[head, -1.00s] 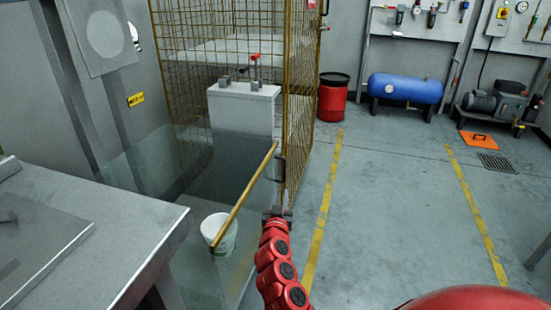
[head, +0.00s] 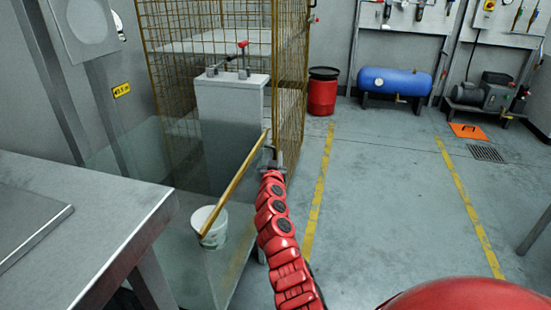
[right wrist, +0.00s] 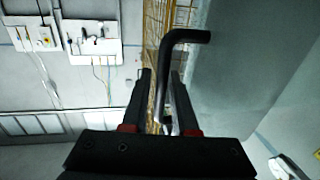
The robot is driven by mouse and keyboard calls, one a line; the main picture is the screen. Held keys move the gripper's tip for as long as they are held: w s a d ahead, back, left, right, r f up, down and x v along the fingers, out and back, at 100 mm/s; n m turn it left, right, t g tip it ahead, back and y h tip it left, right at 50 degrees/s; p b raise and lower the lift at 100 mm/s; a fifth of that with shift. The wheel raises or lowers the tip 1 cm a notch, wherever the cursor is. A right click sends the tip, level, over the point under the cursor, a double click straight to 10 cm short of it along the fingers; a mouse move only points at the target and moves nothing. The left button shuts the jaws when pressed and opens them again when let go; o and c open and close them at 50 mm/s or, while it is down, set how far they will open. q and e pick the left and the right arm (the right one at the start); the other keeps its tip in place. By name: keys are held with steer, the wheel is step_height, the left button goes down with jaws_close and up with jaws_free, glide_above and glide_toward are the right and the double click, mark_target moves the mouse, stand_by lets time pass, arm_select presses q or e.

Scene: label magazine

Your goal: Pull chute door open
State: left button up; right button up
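The chute door looks like a clear glass panel with a yellow-brown top bar (head: 236,184), standing at an angle in the middle of the head view. A dark bent handle sits near the bar's far end; it is large in the right wrist view (right wrist: 186,36). My right gripper (head: 272,166) is at this handle. A gap shows on the left side of the bar. My left gripper is not in view.
A white bucket (head: 209,226) stands by the glass panel. A metal table (head: 75,200) fills the left front. The floor (head: 390,190) to the right is clear.

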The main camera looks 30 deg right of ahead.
steer(key=shift+b+x, duration=0.35)
steer(key=shift+x, duration=0.6)
jaws_close()
stand_by(0.9)
